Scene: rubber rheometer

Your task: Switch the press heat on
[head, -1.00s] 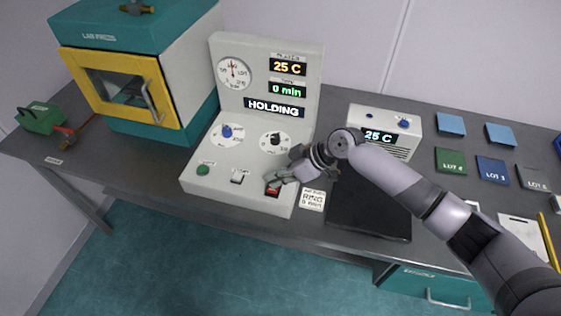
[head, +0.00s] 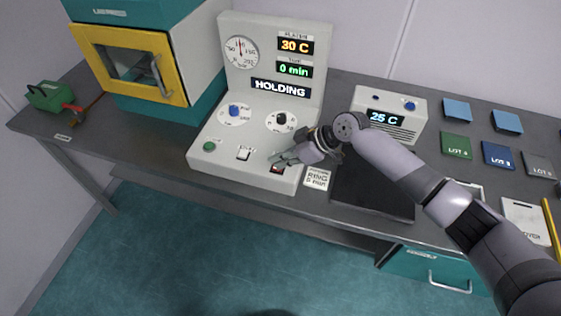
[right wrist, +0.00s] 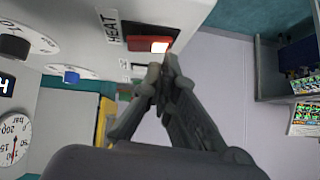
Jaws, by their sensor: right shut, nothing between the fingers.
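The red heat switch (head: 277,169) is a rocker on the front right of the white press control panel (head: 225,160). In the right wrist view the switch (right wrist: 138,38), beside the word HEAT, has a glowing end. The panel's upper display (head: 295,46) reads 30 C, the one below reads 0 min, and a third reads HOLDING. My right gripper (head: 274,158) is shut and empty just above the switch. In the right wrist view its fingertips (right wrist: 160,76) are together, close to the glowing end; contact is not clear. My left gripper is not in view.
A white toggle (head: 244,153), a green button (head: 209,146) and two knobs share the panel. A small box reading 25 C (head: 391,117) and a dark mat (head: 372,190) lie to the right. The yellow-doored oven (head: 135,62) stands left.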

